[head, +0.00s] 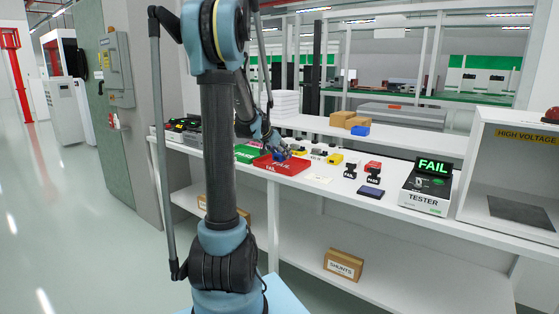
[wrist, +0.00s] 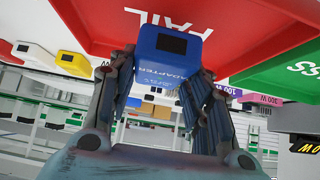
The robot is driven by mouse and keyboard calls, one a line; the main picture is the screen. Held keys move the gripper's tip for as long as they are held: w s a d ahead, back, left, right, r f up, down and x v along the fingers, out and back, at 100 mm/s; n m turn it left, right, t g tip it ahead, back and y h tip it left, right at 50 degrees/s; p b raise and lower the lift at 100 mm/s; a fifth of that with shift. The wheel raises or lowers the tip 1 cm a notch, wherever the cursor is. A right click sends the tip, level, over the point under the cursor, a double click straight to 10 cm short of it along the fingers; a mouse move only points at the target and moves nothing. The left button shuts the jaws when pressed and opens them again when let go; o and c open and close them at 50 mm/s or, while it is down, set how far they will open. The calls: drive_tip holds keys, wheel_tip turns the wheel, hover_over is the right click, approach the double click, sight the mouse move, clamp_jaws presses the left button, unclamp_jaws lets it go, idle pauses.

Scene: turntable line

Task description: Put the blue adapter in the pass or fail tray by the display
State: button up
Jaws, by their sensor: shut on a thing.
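My gripper (wrist: 166,68) is shut on the blue adapter (wrist: 168,62), a blue box with a dark window and the word ADAPTER, in the wrist view. The red fail tray (wrist: 100,25) fills the top of that view behind the adapter. In the head view my gripper (head: 278,153) is at the red fail tray (head: 292,169); whether the adapter touches the tray floor I cannot tell. The green pass tray (head: 246,152) is just left of it, and shows in the wrist view (wrist: 285,70). The display (head: 433,167) reads FAIL in green above the tester (head: 427,192).
Small adapters, including a yellow one (head: 335,158), stand right of the red tray. A HIGH VOLTAGE cabinet (head: 485,150) stands at the right end. A shelf with boxes runs behind.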

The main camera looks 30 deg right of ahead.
drive_tip(key=shift+f, duration=1.4)
drive_tip(key=o, duration=1.2)
drive_tip(key=shift+f, duration=0.1)
drive_tip(key=v, duration=1.2)
drive_tip(key=s+a+f+n+y, duration=0.2)
drive_tip(key=s+a+n, duration=0.15)
drive_tip(key=a, duration=0.65)
drive_tip(key=s+a+f+n+y, duration=0.2)
drive_tip(key=s+a+f, duration=0.3)
drive_tip(key=s+a, duration=0.3)
drive_tip(key=s+a+f+n+y, duration=0.2)
drive_tip(key=s+a+f+n, duration=0.2)
drive_tip(key=s+a, duration=0.4)
drive_tip(key=s+a+f+n+g+y, duration=0.1)
drive_tip(key=s+a+f+n, duration=0.3)
drive_tip(key=s+a, duration=0.4)
drive_tip(key=shift+s+a+f+y, duration=0.1)
drive_tip(key=shift+a+f+y, duration=0.2)
drive_tip(key=shift+a, duration=0.3)
drive_tip(key=shift+s+a+f+y, duration=0.15)
drive_tip(key=shift+a+f, duration=0.15)
drive_tip(key=shift+a, duration=0.3)
drive_tip(key=shift+a+f+y, duration=0.25)
drive_tip(key=shift+a, duration=0.35)
